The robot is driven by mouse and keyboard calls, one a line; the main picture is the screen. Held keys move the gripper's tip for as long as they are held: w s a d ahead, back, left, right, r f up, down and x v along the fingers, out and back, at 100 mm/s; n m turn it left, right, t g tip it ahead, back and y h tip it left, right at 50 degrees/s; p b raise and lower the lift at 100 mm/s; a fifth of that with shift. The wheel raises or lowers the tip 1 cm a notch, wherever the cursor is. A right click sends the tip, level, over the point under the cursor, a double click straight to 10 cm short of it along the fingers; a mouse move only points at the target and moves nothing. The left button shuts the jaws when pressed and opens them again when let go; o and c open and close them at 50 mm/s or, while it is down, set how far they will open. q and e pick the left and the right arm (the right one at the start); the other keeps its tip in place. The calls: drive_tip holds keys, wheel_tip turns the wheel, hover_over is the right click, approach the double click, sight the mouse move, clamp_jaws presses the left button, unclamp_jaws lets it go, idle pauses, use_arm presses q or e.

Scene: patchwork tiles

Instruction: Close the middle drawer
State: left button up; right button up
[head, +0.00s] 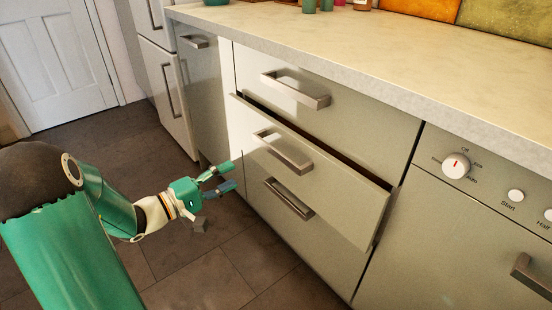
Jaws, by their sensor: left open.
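The middle drawer (330,185) is pulled out a short way from the cabinet, with a dark gap along its top edge. Its metal bar handle (283,152) faces me. The top drawer (350,111) and the bottom drawer (315,235) look shut. My left gripper (224,176) is open and empty, to the left of the middle drawer's front and a little below its handle. It appears apart from the drawer. My right gripper is not in view.
A pale countertop (400,55) runs above the drawers, with several small items at its back edge. A dishwasher (440,240) with a knob stands at the right. The tiled floor (200,280) is clear. A white door (50,60) is at the back left.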

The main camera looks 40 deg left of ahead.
sight(274, 154)
use_arm(q)
drive_tip(key=w, duration=0.5)
drive_tip(key=w+d+b, duration=0.1)
drive_tip(key=w, duration=0.4)
drive_tip(key=w+d+b, duration=0.1)
drive_tip(key=w, duration=0.4)
drive_tip(key=shift+d, duration=0.2)
clamp_jaws()
